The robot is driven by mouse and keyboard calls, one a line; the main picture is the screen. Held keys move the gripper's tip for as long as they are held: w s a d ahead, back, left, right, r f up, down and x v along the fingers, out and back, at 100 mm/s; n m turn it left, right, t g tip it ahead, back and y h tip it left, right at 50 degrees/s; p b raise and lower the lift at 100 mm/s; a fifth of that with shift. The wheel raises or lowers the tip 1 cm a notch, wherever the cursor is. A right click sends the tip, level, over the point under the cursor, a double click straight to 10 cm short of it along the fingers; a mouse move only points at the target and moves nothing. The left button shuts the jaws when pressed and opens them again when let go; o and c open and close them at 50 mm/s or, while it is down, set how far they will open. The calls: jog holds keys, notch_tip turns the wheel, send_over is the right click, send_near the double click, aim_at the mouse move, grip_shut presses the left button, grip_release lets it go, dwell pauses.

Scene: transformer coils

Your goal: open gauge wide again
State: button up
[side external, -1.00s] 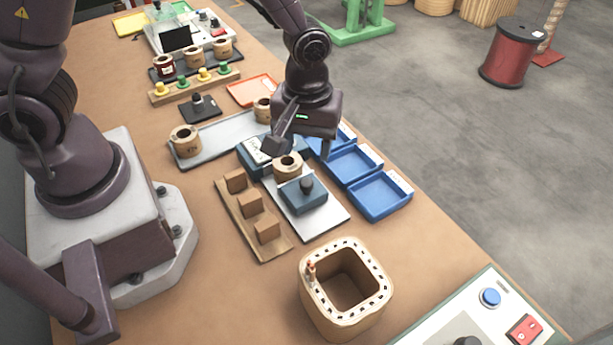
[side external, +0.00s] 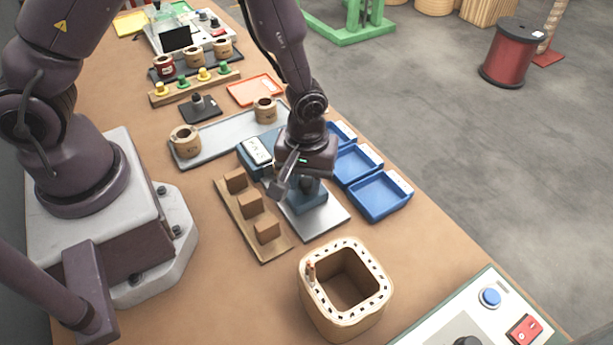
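The gauge has a blue body with a white-faced display (side external: 257,150) at its far end, a pale metal plate (side external: 325,222) and a blue sliding block (side external: 311,201) on the plate. My gripper (side external: 300,186) is low over the sliding block. Its near finger hangs left of the block, well out from the hand, so the gripper looks open. The far finger is mostly hidden, and I cannot tell whether either finger touches the block. The hand hides the block's black knob and the place between the jaws, including any coil there.
A wooden strip with several brown blocks (side external: 250,205) lies just left of the gauge. Blue trays (side external: 380,196) stand close on its right. A square slotted wooden ring (side external: 345,290) stands in front. A grey tray (side external: 222,137) holds two coils behind.

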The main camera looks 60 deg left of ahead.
aim_at(315, 212)
grip_shut()
jog(key=shift+d, duration=1.55)
jog(key=o, duration=0.7)
grip_release()
jog(key=shift+c, duration=0.2)
notch_tip(315, 212, up, 13)
